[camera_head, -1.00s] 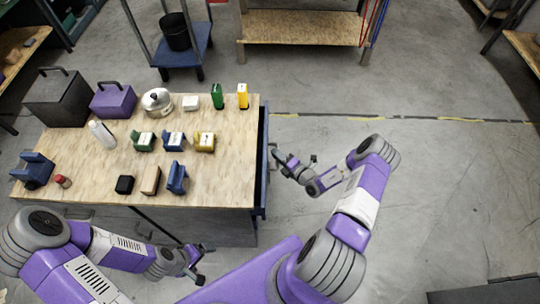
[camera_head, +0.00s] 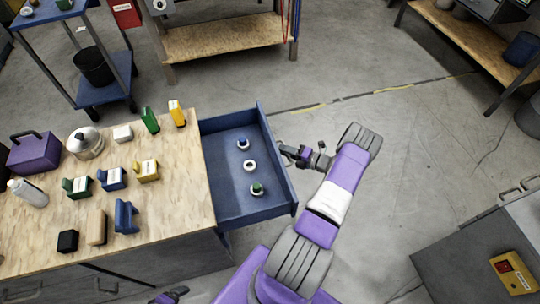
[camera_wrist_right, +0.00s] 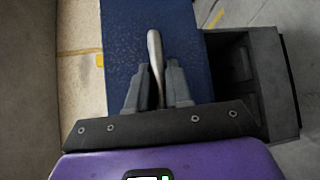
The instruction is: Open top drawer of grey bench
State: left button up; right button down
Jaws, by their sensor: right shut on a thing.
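The grey bench (camera_head: 190,250) with a wooden top stands at the left of the head view. Its blue top drawer (camera_head: 228,150) is pulled out to the right, and several small round parts lie inside. My right gripper (camera_head: 292,153) is at the middle of the drawer's front. In the right wrist view, its fingers (camera_wrist_right: 157,90) are shut on the metal drawer handle (camera_wrist_right: 155,50), against the blue drawer front (camera_wrist_right: 185,40). My left gripper (camera_head: 172,295) shows only in part at the bottom edge, and its fingers are unclear.
A grey cabinet (camera_head: 480,245) stands at the lower right. The floor right of the drawer is clear.

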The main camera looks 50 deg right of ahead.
jog(key=shift+s+d, duration=0.4)
jog(key=shift+d, duration=0.2)
jog(key=c, duration=1.2)
grip_release()
jog(key=shift+o, duration=0.2)
jog(key=p+v, duration=0.1)
jog(key=v, duration=0.6)
jog(key=shift+s, duration=0.35)
